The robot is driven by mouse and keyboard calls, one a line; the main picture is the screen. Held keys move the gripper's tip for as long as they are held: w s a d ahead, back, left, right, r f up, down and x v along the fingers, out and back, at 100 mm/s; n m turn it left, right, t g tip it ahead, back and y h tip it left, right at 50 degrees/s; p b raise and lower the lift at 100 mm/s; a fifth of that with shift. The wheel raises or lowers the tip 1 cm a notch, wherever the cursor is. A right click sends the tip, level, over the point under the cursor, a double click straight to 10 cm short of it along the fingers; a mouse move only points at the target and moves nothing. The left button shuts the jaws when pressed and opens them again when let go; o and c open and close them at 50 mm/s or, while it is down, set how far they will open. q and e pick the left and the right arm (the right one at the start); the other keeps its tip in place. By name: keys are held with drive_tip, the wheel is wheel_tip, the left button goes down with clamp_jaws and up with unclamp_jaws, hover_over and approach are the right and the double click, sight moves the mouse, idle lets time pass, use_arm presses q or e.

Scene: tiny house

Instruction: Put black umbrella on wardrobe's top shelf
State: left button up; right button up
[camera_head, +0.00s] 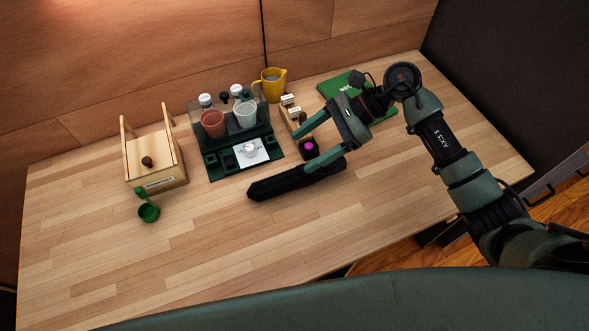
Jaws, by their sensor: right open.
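The black umbrella (280,183) lies folded on the wooden table, in front of the dark green tray. Its left end is free, and its right part lies beneath my right gripper. My right gripper (306,152) reaches in from the right and is open. Its nearer green finger is over or against the umbrella's right part, and its farther finger is toward the yellow jug; I cannot tell whether it touches the umbrella. My left gripper is not in view. No wardrobe or shelf can be made out.
On the wooden table (225,235) stand a wooden box (156,162), a green scoop (148,211), a dark green tray (222,172) with cups and bottles, a yellow jug (271,86) and a green book (338,86). The table's front left is clear.

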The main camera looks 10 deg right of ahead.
sight(302, 174)
drive_tip(key=d+f, duration=0.1)
drive_tip(key=d+h, duration=0.1)
drive_tip(key=shift+s+d+f+n+g+h, duration=0.1)
drive_tip(key=shift+d+f+n+g+h, duration=0.2)
drive_tip(key=shift+d+f+n+g, duration=0.1)
drive_tip(key=shift+s+a+f, duration=0.15)
drive_tip(key=shift+f, duration=0.15)
drive_tip(key=x, duration=0.2)
drive_tip(key=p+x, duration=0.1)
drive_tip(key=x, duration=0.1)
drive_tip(key=s+p+x, duration=0.1)
drive_tip(key=x, duration=0.1)
drive_tip(key=shift+a, duration=0.1)
drive_tip(key=shift+a+f, duration=0.15)
drive_tip(key=shift+f, duration=0.15)
clamp_jaws()
